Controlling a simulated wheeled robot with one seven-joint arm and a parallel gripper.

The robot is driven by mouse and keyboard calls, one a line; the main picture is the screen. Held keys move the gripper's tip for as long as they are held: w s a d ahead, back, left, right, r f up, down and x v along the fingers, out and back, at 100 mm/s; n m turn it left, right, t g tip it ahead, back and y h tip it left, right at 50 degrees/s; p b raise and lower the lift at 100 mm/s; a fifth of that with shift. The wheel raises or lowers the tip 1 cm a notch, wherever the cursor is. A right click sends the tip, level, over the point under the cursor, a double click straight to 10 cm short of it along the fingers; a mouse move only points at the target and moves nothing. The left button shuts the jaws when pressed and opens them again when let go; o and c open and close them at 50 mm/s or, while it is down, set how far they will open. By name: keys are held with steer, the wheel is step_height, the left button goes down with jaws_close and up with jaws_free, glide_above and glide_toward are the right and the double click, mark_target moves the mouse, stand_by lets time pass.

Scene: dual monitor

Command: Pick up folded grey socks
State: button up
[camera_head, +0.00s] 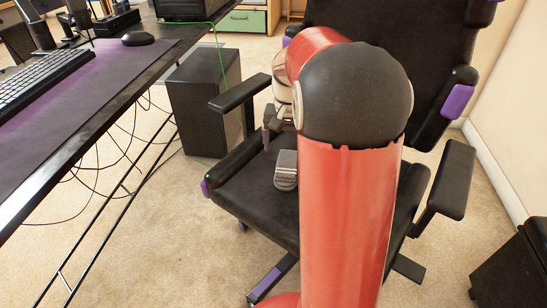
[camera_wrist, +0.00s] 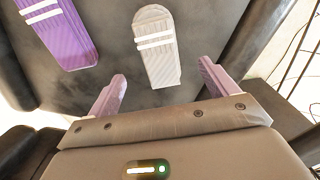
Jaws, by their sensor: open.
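The folded grey socks (camera_head: 286,170) lie on the black seat of the office chair (camera_head: 262,205). In the wrist view the grey socks (camera_wrist: 158,55) show pale with white stripes, ahead of my gripper and roughly between the lines of its fingers. My gripper (camera_wrist: 162,72) is open and empty, its two pinkish fingers apart; the socks appear beyond the tips, not held. In the head view my gripper (camera_head: 270,132) is partly hidden behind my red arm, above the seat.
A purple folded item (camera_wrist: 62,35) with white stripes lies left of the socks in the wrist view. Chair armrests (camera_head: 240,92) (camera_head: 447,180) flank the seat. A desk (camera_head: 90,120) stands left, with a dark computer tower (camera_head: 205,100) behind.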

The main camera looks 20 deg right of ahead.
mark_target(287, 164)
step_height(287, 164, down, 8)
steer(key=shift+s+r+b, duration=0.15)
steer(key=shift+r+b, duration=0.1)
steer(key=shift+b, duration=0.4)
steer(key=c, duration=1.1)
steer(key=shift+o, duration=0.2)
steer(key=shift+r, duration=0.15)
